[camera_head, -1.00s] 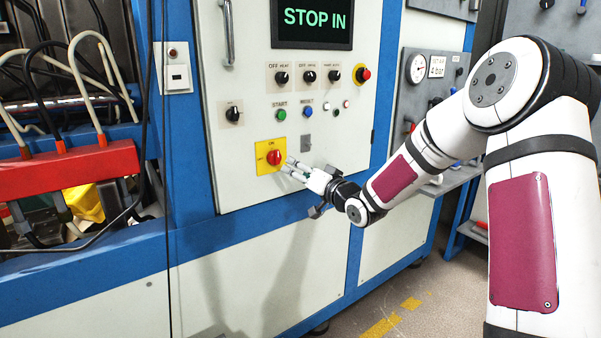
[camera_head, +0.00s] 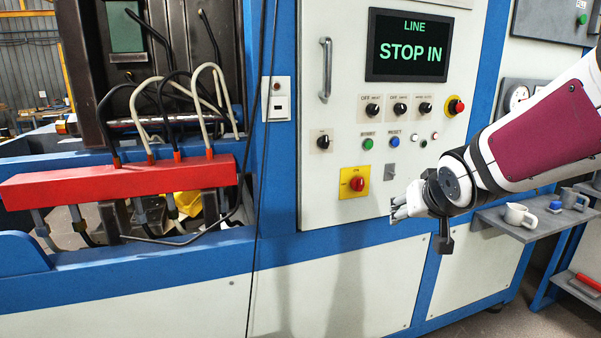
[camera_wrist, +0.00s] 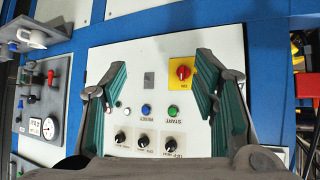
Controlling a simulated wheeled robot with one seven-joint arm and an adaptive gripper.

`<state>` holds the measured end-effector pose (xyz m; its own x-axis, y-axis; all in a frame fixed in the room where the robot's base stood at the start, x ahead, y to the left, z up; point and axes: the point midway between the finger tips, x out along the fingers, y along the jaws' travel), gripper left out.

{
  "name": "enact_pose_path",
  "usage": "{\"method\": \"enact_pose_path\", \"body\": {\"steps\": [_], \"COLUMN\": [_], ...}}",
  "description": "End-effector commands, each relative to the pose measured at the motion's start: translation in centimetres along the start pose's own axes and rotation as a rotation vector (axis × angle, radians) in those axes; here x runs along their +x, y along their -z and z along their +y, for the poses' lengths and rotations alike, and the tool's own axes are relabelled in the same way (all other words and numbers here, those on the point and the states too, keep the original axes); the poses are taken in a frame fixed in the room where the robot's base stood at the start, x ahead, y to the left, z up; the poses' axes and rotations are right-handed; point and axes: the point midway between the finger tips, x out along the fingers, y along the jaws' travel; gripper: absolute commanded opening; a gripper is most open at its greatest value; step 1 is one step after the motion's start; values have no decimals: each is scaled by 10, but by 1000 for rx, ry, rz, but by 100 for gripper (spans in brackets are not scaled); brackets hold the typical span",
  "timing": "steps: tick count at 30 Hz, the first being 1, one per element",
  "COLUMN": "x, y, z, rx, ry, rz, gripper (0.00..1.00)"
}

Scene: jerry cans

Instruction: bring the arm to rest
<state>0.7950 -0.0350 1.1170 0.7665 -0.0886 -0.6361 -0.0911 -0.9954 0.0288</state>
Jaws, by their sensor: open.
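My gripper (camera_head: 396,206) is in front of the lower right part of the white control panel (camera_head: 337,120), apart from it. In the wrist view my gripper (camera_wrist: 160,92) is open and empty, its green-lined fingers spread wide. A red rotary switch (camera_head: 357,184) on a yellow plate sits to the left of my gripper in the head view. The same red switch (camera_wrist: 183,72) shows upside down in the wrist view, between the fingers and farther off. My arm reaches in from the right edge of the head view.
A side shelf (camera_head: 530,226) at the right holds a white mug (camera_head: 520,215), a blue object (camera_head: 555,206) and a grey mug (camera_head: 574,198). A red manifold (camera_head: 120,183) with hoses is at the left. Space before the panel is free.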

Motion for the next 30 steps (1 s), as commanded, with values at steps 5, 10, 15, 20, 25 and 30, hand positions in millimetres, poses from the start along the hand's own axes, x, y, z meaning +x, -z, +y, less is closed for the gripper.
{"method": "enact_pose_path", "body": {"steps": [5,10,15,20,25,30], "x": [-92,-171,-234,-265,-273,-272], "y": [-39,-92,-143,-172,-182,-181], "z": [8,10,5,0,-2,-2], "rx": [-31,-39,-48,-57,-62,-61], "ry": [-63,-57,4,57,74,73], "rz": [-139,-288,-418,-492,-516,-515], "gripper": [54,54,54,54,54,54]}}
